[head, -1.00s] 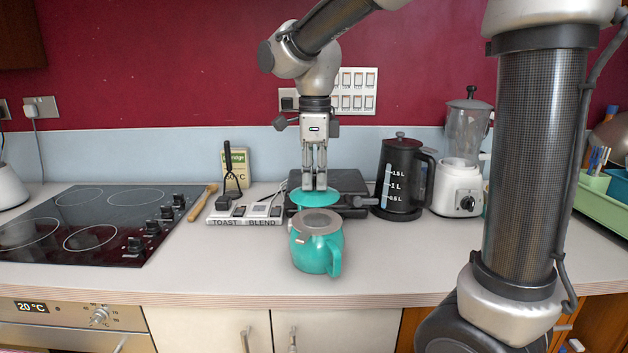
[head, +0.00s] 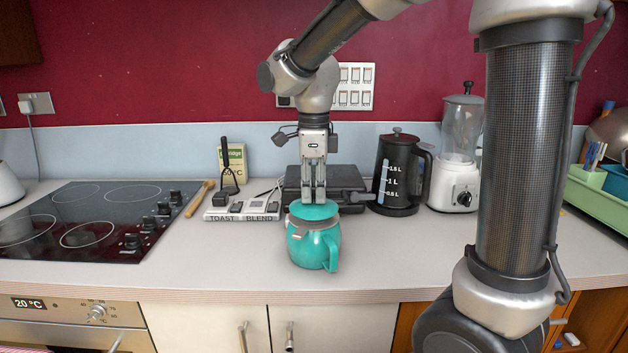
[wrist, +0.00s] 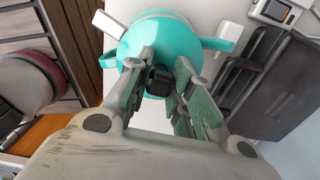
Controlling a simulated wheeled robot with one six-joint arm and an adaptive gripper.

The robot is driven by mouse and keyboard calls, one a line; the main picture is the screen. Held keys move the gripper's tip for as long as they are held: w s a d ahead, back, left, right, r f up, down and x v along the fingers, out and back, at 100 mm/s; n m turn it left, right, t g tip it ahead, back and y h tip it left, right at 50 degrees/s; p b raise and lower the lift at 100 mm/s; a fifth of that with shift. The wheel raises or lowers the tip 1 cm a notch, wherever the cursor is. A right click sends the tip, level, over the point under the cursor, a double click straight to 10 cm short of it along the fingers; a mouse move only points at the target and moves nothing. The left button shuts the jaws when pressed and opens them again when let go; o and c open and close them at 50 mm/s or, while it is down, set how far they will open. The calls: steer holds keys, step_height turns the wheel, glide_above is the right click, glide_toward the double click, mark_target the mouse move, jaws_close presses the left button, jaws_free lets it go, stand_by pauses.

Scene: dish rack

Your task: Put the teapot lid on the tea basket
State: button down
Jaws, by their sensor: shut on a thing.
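The teal teapot (head: 314,250) stands upright on the counter, its handle toward the front right. The tea basket (head: 322,224) sits in its mouth, with a strip of grey rim showing below the lid. The teal teapot lid (head: 313,212) is roughly level over the basket and hides most of it. My gripper (head: 313,201) points down and is shut on the lid from above. I cannot tell whether the lid touches the basket. In the wrist view, my gripper (wrist: 160,86) has a dark knob between its fingers, with teal surfaces beyond.
A black kettle (head: 397,175) and a blender (head: 459,160) stand to the right. A dark flat appliance (head: 345,186) is close behind the teapot. The TOAST/BLEND switch panel (head: 243,211) and the hob (head: 90,222) are to the left. The counter in front is clear.

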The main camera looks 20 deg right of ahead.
steer(key=shift+f, duration=0.25)
steer(key=shift+f, duration=0.7)
stand_by(0.6)
steer(key=c, duration=1.2)
jaws_free()
step_height(320, 180, up, 12)
